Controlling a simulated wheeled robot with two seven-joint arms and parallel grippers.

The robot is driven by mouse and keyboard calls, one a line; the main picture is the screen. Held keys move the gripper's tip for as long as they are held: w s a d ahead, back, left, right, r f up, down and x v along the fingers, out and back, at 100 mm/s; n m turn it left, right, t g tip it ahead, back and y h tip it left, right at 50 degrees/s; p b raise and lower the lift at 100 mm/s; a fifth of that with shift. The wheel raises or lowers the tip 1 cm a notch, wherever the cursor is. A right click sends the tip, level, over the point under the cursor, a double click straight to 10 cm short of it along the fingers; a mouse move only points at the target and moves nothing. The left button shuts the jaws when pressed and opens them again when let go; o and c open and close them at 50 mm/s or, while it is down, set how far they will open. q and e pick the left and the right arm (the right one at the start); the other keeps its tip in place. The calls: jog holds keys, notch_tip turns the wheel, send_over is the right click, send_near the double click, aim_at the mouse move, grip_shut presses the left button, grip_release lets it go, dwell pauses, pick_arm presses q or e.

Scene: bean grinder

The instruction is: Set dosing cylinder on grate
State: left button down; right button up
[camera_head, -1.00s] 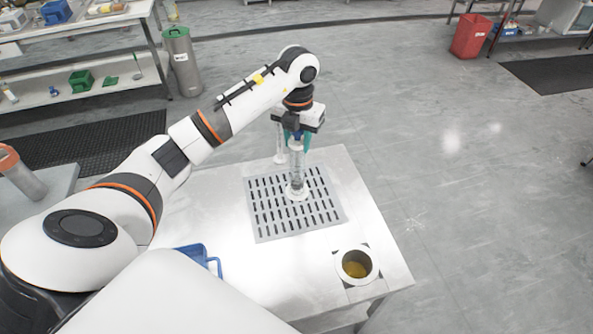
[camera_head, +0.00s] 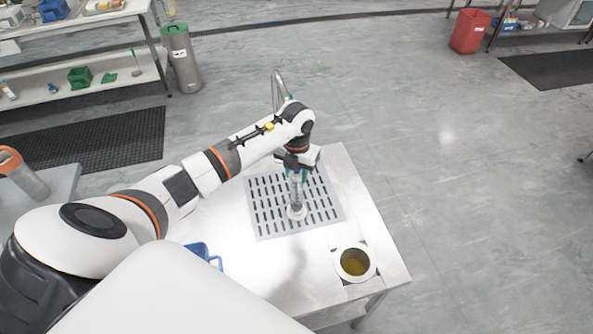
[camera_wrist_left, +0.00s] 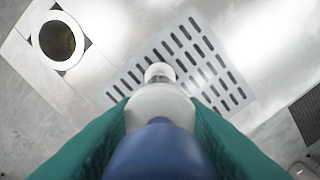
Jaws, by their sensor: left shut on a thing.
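The dosing cylinder (camera_head: 296,198) is clear with a white round base, and stands upright over the grate. My left gripper (camera_head: 297,176), with teal fingers, is shut on its upper part. In the left wrist view, the cylinder's blue top (camera_wrist_left: 160,150) sits between the fingers, with its white part beyond it. The grey slotted grate (camera_head: 262,217) lies in the metal table. The cylinder's base is within the grate's outline, right of its middle. I cannot tell whether the base touches the grate. My right gripper is not in view.
A round opening with brownish contents (camera_head: 355,262) is at the table's front right. A blue container (camera_head: 199,251) is at its front left. A curved metal spout (camera_head: 279,88) rises behind my arm. The bare metal table (camera_head: 365,210) is clear right of the grate.

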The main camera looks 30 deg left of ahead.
pick_arm(q)
jog(key=c, duration=0.9)
grip_release()
jog(key=shift+f, duration=0.1)
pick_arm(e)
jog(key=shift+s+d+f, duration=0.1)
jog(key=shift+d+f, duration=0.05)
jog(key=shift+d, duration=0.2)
pick_arm(q)
jog(key=shift+r, duration=0.3)
notch_tip(320, 180, up, 11)
jog(key=shift+f+b, duration=0.2)
jog(key=shift+b, duration=1.05)
jog(key=shift+r, duration=0.6)
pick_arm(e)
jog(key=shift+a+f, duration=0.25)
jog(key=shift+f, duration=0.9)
